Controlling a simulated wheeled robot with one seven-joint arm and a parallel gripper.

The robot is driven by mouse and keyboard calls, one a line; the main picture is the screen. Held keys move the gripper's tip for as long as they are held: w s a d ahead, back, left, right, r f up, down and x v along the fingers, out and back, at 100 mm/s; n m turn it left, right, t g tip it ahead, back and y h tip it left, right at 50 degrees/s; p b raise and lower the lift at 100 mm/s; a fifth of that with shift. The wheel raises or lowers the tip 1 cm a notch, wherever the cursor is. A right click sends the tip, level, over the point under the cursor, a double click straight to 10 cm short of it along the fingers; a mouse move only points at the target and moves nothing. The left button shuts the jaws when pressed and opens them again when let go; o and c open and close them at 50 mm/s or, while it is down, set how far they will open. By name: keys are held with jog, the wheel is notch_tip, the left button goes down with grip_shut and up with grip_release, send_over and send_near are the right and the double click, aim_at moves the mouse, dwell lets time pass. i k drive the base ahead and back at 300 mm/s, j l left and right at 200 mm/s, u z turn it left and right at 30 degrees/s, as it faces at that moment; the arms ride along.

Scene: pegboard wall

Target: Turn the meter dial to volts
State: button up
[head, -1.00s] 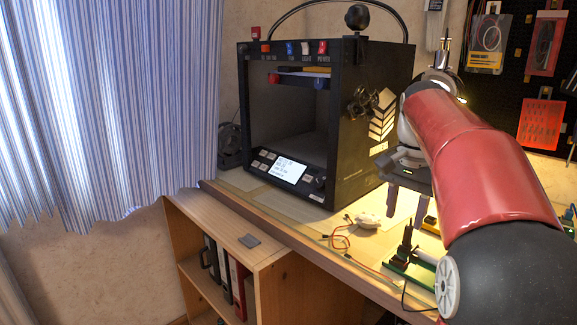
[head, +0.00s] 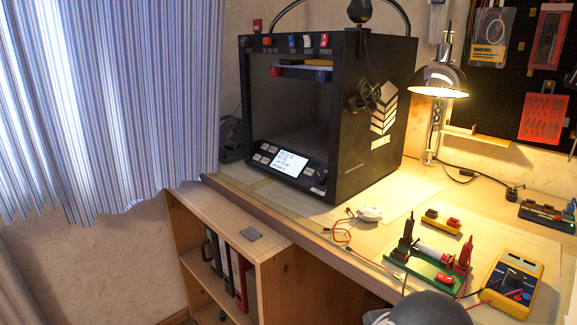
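A yellow multimeter (head: 537,286) lies on the workbench at the lower right of the head view. Its dark dial (head: 516,279) is in the middle of its face, too small for me to read the setting. Dark and red leads run near its lower end. My gripper is not in view. Only a dark rounded part of my arm shows at the bottom edge, left of the meter.
A green board (head: 432,270) with black and red probe-like posts stands left of the meter. A yellow block (head: 441,222) and a white piece with wires (head: 369,213) lie behind it. A lit lamp (head: 438,79) and a black 3D printer (head: 375,150) stand farther back.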

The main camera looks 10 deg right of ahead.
aim_at(513, 276)
jog(key=k+z, duration=0.1)
jog(key=z, duration=0.75)
jog(key=k+z, duration=0.15)
jog(key=z, duration=0.25)
